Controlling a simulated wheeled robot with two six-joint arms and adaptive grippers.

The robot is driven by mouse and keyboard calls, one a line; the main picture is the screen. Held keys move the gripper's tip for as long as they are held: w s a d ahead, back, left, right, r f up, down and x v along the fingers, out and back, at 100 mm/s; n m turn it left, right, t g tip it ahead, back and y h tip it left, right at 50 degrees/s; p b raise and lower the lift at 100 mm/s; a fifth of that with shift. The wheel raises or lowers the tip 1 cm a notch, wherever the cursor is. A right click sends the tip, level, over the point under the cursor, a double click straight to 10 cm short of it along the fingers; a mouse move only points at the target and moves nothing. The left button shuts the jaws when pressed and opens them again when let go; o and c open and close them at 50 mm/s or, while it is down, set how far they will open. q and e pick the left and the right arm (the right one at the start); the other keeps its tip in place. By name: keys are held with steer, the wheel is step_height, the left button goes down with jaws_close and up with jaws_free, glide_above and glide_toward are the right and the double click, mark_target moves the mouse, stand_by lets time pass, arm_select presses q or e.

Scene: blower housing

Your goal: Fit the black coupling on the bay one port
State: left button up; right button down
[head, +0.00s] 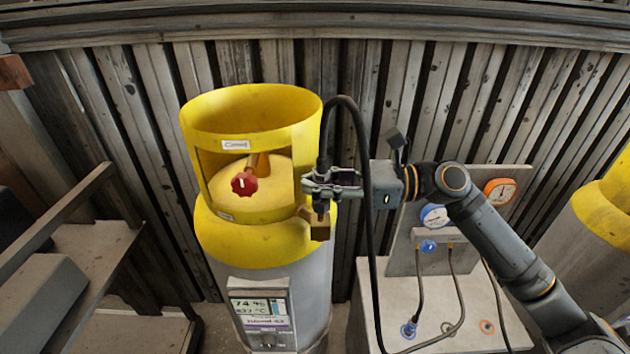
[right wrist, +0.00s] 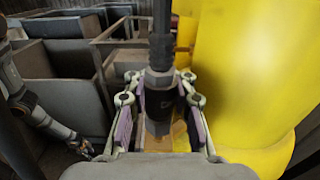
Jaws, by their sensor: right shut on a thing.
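My right gripper (head: 316,185) is shut on the black coupling (right wrist: 158,100) at the end of a thick black hose (head: 366,200). The coupling hangs upright, its lower end (head: 321,204) showing below the jaws. Just beneath it is the brass port (head: 320,229) on the right side of the yellow-topped cylinder (head: 262,238). In the right wrist view, brass shows below the coupling (right wrist: 180,134). I cannot tell whether coupling and port touch. A small grey arm end, probably my left gripper (right wrist: 84,148), shows low at left in the right wrist view; its jaws are unclear.
The cylinder has a red knob (head: 244,184) inside its collar and a display (head: 262,310) on its front. A gauge panel (head: 470,250) with blue and orange gauges and hoses stands at right. Another yellow cylinder (head: 607,207) is at far right. Grey bins and shelves (head: 85,265) stand at left.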

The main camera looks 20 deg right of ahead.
steer(key=shift+f+b, duration=0.3)
steer(key=shift+f, duration=0.85)
steer(key=c, duration=1)
jaws_free()
step_height(320, 180, up, 10)
steer(key=shift+f, duration=0.1)
